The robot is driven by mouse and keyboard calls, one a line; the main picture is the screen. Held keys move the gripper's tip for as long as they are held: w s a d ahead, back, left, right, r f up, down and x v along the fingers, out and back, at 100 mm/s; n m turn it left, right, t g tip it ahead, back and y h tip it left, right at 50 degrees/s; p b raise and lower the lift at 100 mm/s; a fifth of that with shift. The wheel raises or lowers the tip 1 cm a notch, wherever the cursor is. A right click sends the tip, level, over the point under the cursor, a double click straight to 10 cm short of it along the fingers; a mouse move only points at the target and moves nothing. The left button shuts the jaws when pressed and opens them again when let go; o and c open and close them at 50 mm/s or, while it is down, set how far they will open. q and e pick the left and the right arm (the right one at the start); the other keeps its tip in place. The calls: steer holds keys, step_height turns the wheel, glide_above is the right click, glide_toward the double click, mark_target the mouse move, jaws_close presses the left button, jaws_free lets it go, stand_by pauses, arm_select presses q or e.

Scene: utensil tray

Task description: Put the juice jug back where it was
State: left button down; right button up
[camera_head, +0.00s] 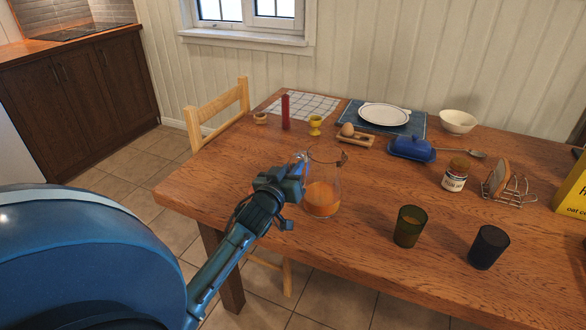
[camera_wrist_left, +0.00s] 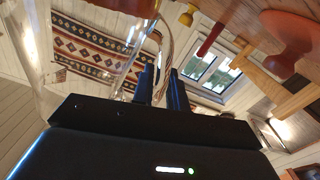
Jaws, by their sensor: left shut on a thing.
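The juice jug (camera_head: 322,198) is clear glass with orange juice in its lower part. It is upright at the near left part of the wooden table (camera_head: 390,284); I cannot tell whether its base touches the tabletop. My left gripper (camera_head: 300,168) is at the jug's left side, shut on its handle. In the left wrist view the gripper's dark fingers (camera_wrist_left: 168,88) close around the thin glass handle (camera_wrist_left: 166,45), and the jug's clear wall (camera_wrist_left: 40,60) shows at the left. My right gripper is not in view.
A green glass (camera_head: 409,227) and a dark blue glass (camera_head: 488,247) stand to the jug's right. Behind are an egg holder (camera_head: 356,141), yellow egg cup (camera_head: 315,126), red candle (camera_head: 286,112) and blue butter dish (camera_head: 411,150). A jar (camera_head: 455,176) and toast rack (camera_head: 510,188) stand further right.

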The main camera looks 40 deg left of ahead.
arm_select(q)
steer(key=c, duration=1.4)
jaws_free()
steer(key=shift+s+r, duration=0.1)
steer(key=v, duration=1.2)
steer(key=shift+p, duration=0.3)
steer(key=s+d+f+m+g+h, duration=0.1)
steer(key=s+d+f+m+h, duration=0.1)
steer(key=d, duration=0.6)
steer(key=s+d+f+m+g+h, duration=0.2)
steer(key=s+d+f+m+h, duration=0.1)
steer(key=d, duration=0.5)
steer(key=s+d+f+m+g+h, duration=0.2)
steer(key=s+d+f+h, duration=0.2)
steer(key=s+d, duration=0.3)
steer(key=shift+d+f, duration=0.4)
steer(key=shift+d, duration=0.15)
steer(key=shift+d+f, duration=0.4)
steer(key=shift+d, duration=0.2)
